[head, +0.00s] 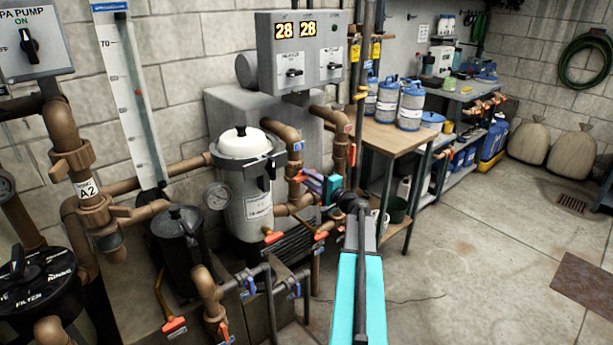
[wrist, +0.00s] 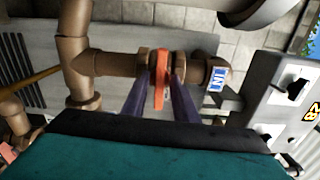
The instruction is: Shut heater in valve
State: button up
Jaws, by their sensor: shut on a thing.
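My gripper (head: 316,182) is beside the heater (head: 262,120) pipework in the head view. In the wrist view, its two purple fingers (wrist: 160,92) are shut on an orange-red valve handle (wrist: 160,68), one finger on each side. The handle shows as a narrow upright strip crossing the line of a brown horizontal pipe (wrist: 115,64). A blue and white tag (wrist: 217,79) is on the pipe right of the handle. In the head view, my gripper and arm partly hide this valve, so its exact handle angle is hard to tell there.
A white-lidded pump pot (head: 243,185) stands just left of my gripper. Other orange handles (head: 272,237) and pipes crowd below. The control box (head: 302,52) reads 28 and 28. A wooden table (head: 385,135) with tubs is behind right. The right floor is mostly clear.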

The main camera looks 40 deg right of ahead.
jog(key=shift+d+f+b, duration=0.1)
jog(key=shift+b, duration=0.2)
jog(key=o, duration=0.8)
jog(key=shift+c, duration=0.2)
jog(key=shift+s, duration=0.15)
jog(key=s+b, duration=0.2)
jog(key=s, duration=0.4)
jog(key=shift+s+a, duration=0.3)
jog(key=shift+s, duration=0.05)
